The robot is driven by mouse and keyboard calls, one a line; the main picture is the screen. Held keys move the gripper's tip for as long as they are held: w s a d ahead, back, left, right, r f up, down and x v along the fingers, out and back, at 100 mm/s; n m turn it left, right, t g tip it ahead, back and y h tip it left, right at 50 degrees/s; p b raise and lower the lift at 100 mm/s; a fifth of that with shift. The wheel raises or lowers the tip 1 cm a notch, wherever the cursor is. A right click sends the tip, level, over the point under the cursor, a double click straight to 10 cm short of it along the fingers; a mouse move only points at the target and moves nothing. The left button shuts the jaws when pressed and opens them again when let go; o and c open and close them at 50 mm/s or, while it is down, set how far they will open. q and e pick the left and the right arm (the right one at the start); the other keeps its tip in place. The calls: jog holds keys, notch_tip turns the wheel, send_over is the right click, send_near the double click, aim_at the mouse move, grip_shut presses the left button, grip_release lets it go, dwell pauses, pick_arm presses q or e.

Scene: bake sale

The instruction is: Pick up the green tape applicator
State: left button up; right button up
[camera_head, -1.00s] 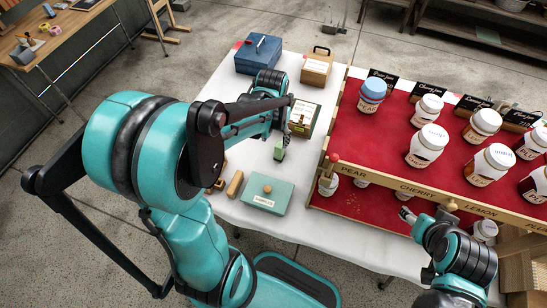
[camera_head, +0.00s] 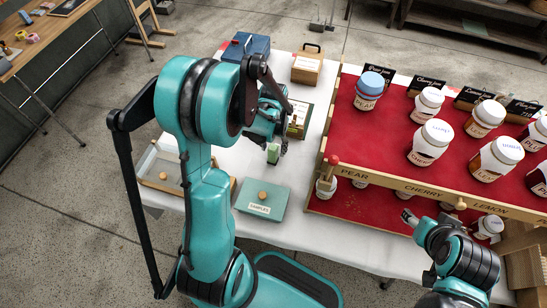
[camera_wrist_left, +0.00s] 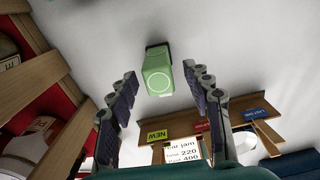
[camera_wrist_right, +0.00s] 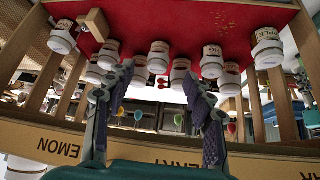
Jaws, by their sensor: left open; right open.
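The green tape applicator (camera_head: 273,153) is a small green block on the white tablecloth, left of the red display rack. In the left wrist view the applicator (camera_wrist_left: 157,72) shows a round ring mark on its face and a dark end. My left gripper (camera_wrist_left: 160,85) is open, its fingers on either side of the applicator in that view; I see no contact. In the head view the left gripper (camera_head: 283,143) is just above and beside the applicator, partly hidden by its own arm. My right gripper (camera_wrist_right: 160,85) is open and empty in front of the rack.
A green samples box (camera_head: 262,199) stands close in front. A wooden tray (camera_head: 148,180) is at the table's left edge. A blue box (camera_head: 246,47) and a wooden box (camera_head: 307,66) stand behind. The red rack (camera_head: 352,130) with jars fills the right side.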

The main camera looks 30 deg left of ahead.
pick_arm(q)
jog(key=shift+r, duration=0.15)
grip_shut()
jog(key=shift+r, duration=0.1)
